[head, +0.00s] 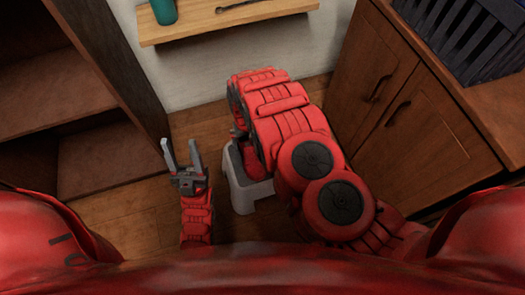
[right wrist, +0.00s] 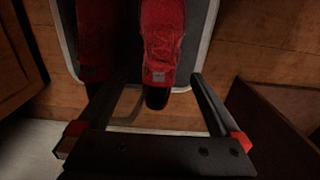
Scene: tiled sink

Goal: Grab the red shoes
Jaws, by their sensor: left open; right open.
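Two red shoes lie side by side on a small pale stool (head: 241,196). In the right wrist view, one red shoe (right wrist: 163,38) has its near, dark end between the fingers of my open right gripper (right wrist: 157,80). The other red shoe (right wrist: 97,35) is left of it, its near end partly behind the left finger. I cannot tell whether the fingers touch either shoe. In the head view, my right arm hides that gripper and most of the shoes; part of one shoe (head: 255,163) shows. My left gripper (head: 180,148) is open and empty, left of the stool.
An open wooden shelf unit (head: 70,100) stands at the left. A wall shelf (head: 225,18) holds a teal cup (head: 163,11). A wooden cabinet (head: 420,135) at the right carries a dark basket (head: 470,40). Some wooden floor (head: 140,215) is bare around the stool.

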